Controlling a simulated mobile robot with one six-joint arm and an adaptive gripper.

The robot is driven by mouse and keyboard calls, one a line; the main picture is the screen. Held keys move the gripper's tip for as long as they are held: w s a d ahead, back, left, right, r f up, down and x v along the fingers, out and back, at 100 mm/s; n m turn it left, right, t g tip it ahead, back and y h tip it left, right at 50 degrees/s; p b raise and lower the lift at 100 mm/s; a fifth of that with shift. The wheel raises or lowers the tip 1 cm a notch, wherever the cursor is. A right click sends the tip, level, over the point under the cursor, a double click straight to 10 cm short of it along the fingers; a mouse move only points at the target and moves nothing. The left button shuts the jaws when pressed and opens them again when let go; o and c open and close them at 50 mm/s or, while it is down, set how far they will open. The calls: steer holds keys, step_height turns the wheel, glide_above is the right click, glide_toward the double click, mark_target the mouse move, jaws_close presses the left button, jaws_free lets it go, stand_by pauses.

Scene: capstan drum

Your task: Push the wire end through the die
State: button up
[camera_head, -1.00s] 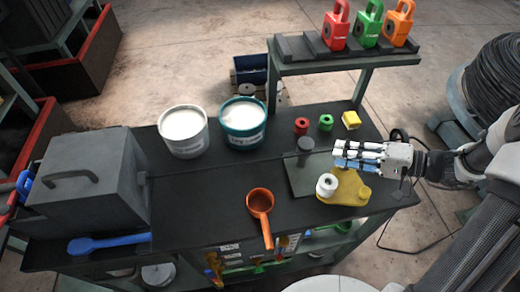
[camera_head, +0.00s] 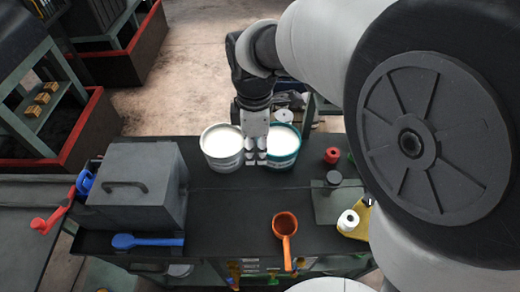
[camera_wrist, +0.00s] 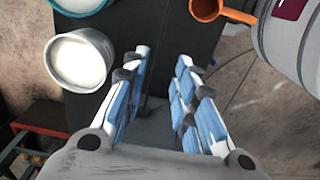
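I cannot make out a wire end or name a die for sure. A dark post (camera_head: 334,178) stands on a flat grey plate (camera_head: 325,208) at the bench's right. A white spool (camera_head: 348,221) sits beside it on a yellow base (camera_head: 359,232), partly hidden by my arm. My gripper (camera_head: 243,165) is over the bench in front of the white bucket (camera_head: 222,146) and teal-rimmed bucket (camera_head: 283,143), well left of the post. In the wrist view my gripper (camera_wrist: 163,75) is open, with blue-padded fingers apart and nothing between them.
A grey lidded box (camera_head: 135,188) and a blue scoop (camera_head: 147,241) occupy the bench's left. An orange ladle (camera_head: 285,228) lies at the front middle. A red piece (camera_head: 331,155) is at the back right. My arm hides the raised shelf. The bench middle is clear.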

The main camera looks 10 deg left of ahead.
mark_target(257, 189)
step_height(257, 189, down, 17)
steer(key=b, duration=0.3)
steer(key=shift+d, duration=0.1)
steer(key=shift+c, duration=0.3)
jaws_close()
stand_by(0.4)
